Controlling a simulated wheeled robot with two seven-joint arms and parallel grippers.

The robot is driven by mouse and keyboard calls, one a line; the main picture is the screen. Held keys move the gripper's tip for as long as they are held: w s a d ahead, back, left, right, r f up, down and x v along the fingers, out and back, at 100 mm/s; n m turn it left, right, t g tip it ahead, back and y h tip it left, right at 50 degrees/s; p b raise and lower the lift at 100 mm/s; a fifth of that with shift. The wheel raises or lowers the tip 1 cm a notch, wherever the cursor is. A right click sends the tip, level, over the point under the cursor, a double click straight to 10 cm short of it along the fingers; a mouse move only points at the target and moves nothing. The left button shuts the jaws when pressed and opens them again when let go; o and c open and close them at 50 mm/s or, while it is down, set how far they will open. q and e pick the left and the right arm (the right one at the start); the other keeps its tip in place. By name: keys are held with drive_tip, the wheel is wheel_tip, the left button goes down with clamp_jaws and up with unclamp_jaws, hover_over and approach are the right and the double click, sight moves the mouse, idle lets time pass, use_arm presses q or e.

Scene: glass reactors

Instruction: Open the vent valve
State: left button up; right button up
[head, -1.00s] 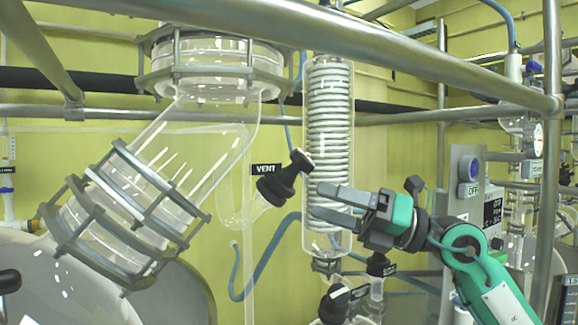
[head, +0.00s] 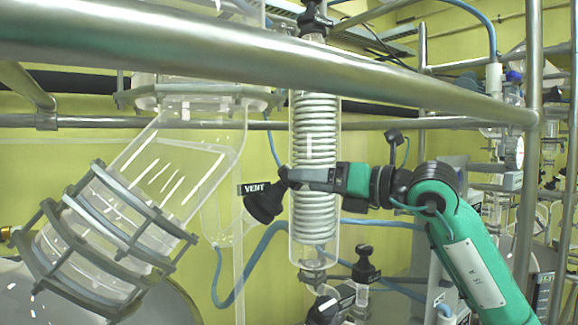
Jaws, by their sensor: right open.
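The vent valve (head: 264,203) is a black knob on a clear glass side neck, beside a black label reading VENT (head: 254,188). It sits left of the glass column with the coil and is tilted, its upper end pointing up and right. My right gripper (head: 288,178) comes in from the right, across the front of the coil, with its fingertips at the upper end of the knob. It is open. The fingers are seen nearly edge-on and overlap the knob's end, so I cannot tell whether they touch it. My left gripper is out of view.
A thick steel rail (head: 300,62) crosses in front, above my right gripper. The coil condenser (head: 315,130) stands directly behind the gripper. A clamped glass elbow (head: 110,235) fills the left. Other black valve knobs (head: 366,265) sit below, near a blue hose (head: 240,272).

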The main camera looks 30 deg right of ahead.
sight(282, 172)
drive_tip(key=p+x, duration=0.1)
drive_tip(key=x, duration=0.3)
drive_tip(key=shift+r+p, duration=0.15)
drive_tip(key=shift+p, duration=0.15)
drive_tip(key=shift+w+a, duration=0.35)
drive_tip(key=shift+w, duration=0.15)
drive_tip(key=c, duration=1)
